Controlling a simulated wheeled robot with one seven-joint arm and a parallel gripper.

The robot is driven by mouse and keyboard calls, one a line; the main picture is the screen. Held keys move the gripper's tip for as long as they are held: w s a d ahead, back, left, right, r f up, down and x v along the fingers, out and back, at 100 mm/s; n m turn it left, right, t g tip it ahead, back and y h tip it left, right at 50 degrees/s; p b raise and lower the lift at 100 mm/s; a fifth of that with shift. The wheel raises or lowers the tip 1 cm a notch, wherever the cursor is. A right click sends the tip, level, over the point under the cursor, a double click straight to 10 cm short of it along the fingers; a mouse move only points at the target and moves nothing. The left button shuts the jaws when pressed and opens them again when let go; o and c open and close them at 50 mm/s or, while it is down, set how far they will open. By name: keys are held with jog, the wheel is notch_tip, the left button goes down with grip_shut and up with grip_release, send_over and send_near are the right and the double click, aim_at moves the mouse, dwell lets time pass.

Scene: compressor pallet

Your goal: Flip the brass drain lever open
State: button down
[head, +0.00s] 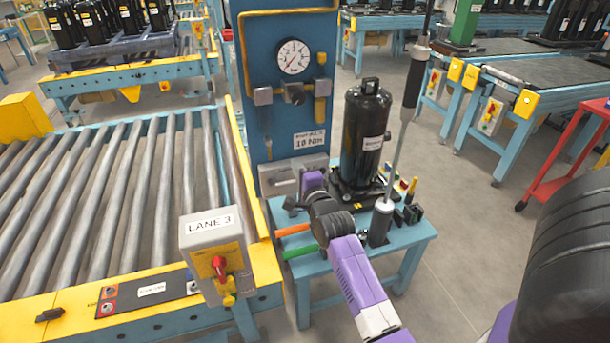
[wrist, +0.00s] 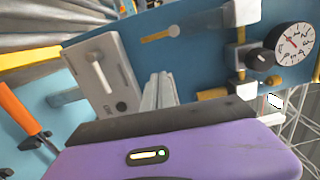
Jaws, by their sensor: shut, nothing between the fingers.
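The brass drain lever (head: 268,148) looks like the small lever low on the left part of the blue panel in the head view. In the wrist view the lever (wrist: 158,35) lies flat against the panel (wrist: 195,55), above my fingers and clear of them. My gripper (wrist: 160,78) is shut and empty, its pale fingers close together and pointing at the panel. In the head view my purple hand (head: 313,181) is in front of the panel's lower right. My fingertips cannot be made out there.
A gauge (head: 293,56), a black knob (head: 294,93) and a brass-yellow bowl-like part (head: 320,108) sit higher on the panel. A grey box (wrist: 103,72) with a pale handle is near my fingers. A black compressor (head: 365,135) stands to the right, the roller conveyor (head: 110,190) to the left.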

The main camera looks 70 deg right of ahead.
jog(key=v, duration=0.5)
jog(key=shift+s+a+b, duration=0.15)
jog(key=shift+b, duration=0.2)
dwell(0.3)
